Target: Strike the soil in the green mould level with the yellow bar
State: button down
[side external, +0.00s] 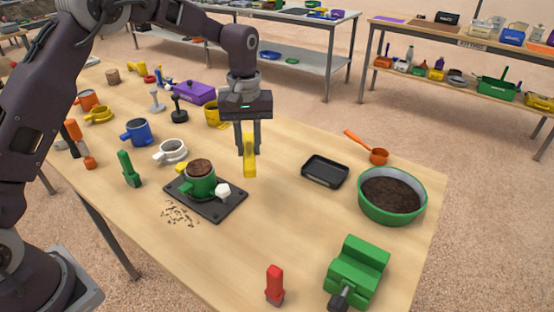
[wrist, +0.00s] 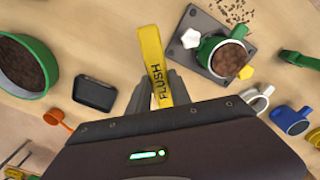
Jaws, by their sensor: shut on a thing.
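The green mould (side external: 201,184) stands upright on a black base plate (side external: 226,206); brown soil (side external: 200,167) fills it to about the rim, slightly mounded in the side view. A white knob sits on its right side and a yellow one on its left. My gripper (side external: 248,150) is shut on the yellow bar (side external: 249,160), above the table to the right of the mould and apart from it. In the wrist view the bar (wrist: 152,60), marked FLUSH, points away from the jaws, and the mould (wrist: 209,47) is to its right.
Soil crumbs (side external: 180,213) lie beside the plate. A black tray (side external: 325,171), a green bowl of soil (side external: 392,196) and an orange scoop (side external: 378,156) are to the right. A white cup (side external: 172,151) and blue mug (side external: 138,132) stand behind left.

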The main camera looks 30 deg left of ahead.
jog(key=s+a+n, duration=0.1)
jog(key=a+n, duration=0.2)
jog(key=s+a+r+n, duration=0.1)
jog(key=a+n, duration=0.2)
jog(key=s+a+r+n, duration=0.1)
jog(key=a+n, duration=0.2)
jog(key=a, duration=0.1)
jog(key=shift+s+a+r, duration=0.1)
jog(key=shift+s+r, duration=0.1)
jog(key=shift+s, duration=0.05)
jog(key=shift+s+a+f+n, duration=0.1)
jog(key=shift+s+a+n, duration=0.1)
jog(key=shift+n, duration=0.3)
jog(key=shift+f, duration=2.1)
jog(key=shift+f, duration=0.1)
jog(key=shift+f, duration=0.4)
jog(key=shift+s+r, duration=0.15)
jog(key=shift+s, duration=0.6)
jog(key=shift+s+f, duration=0.15)
jog(key=shift+s, duration=1.2)
jog(key=shift+s+f, duration=0.15)
jog(key=shift+s, duration=1.15)
